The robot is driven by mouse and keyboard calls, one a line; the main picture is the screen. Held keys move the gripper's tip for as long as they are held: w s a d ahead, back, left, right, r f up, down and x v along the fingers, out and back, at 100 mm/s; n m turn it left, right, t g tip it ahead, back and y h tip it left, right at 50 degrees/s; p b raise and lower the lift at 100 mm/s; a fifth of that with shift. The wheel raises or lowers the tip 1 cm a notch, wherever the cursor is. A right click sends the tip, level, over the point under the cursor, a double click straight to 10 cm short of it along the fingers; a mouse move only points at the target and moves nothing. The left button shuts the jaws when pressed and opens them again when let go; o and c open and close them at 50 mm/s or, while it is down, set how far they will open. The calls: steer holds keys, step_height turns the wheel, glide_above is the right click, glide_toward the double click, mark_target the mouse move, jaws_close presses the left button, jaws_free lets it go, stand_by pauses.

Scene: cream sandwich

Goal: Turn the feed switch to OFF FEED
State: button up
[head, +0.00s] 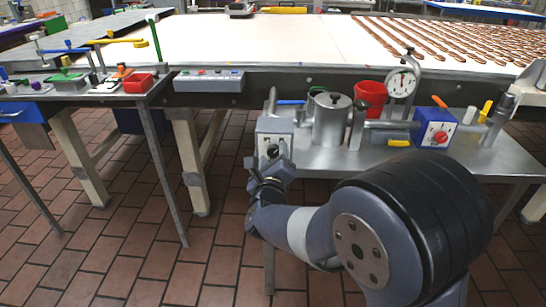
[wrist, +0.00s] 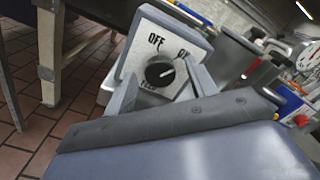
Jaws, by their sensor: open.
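The feed switch (wrist: 160,72) is a black round knob on a light grey box, with OFF printed at the upper left and ON at the upper right. Its white pointer mark lies toward the right, on the ON side. In the head view the switch box (head: 271,128) stands at the left end of the metal side table. My gripper (wrist: 163,84) is open, with one finger left of the knob and one right of it. I cannot tell whether the fingers touch it. In the head view my gripper (head: 273,158) is in front of the box and partly hides the knob.
Right of the box on the metal table (head: 330,162) are a steel pot (head: 332,122), a red bucket (head: 370,98), a dial gauge (head: 402,83) and a blue box with a red knob (head: 434,128). The conveyor (head: 260,40) runs behind. Tiled floor lies open at front left.

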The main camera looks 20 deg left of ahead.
steer(key=shift+c, duration=0.3)
steer(key=c, duration=0.9)
steer(key=shift+n, duration=0.3)
steer(key=n+b, duration=0.1)
steer(key=n, duration=0.1)
steer(key=shift+f+n+b, duration=0.15)
steer(key=shift+n+b, duration=0.15)
steer(key=shift+b, duration=0.1)
steer(key=n, duration=0.3)
steer(key=shift+n+b, duration=0.3)
steer(key=n, duration=0.3)
steer(key=shift+n, duration=0.3)
steer(key=shift+n+p, duration=0.45)
steer(key=shift+n, duration=1.35)
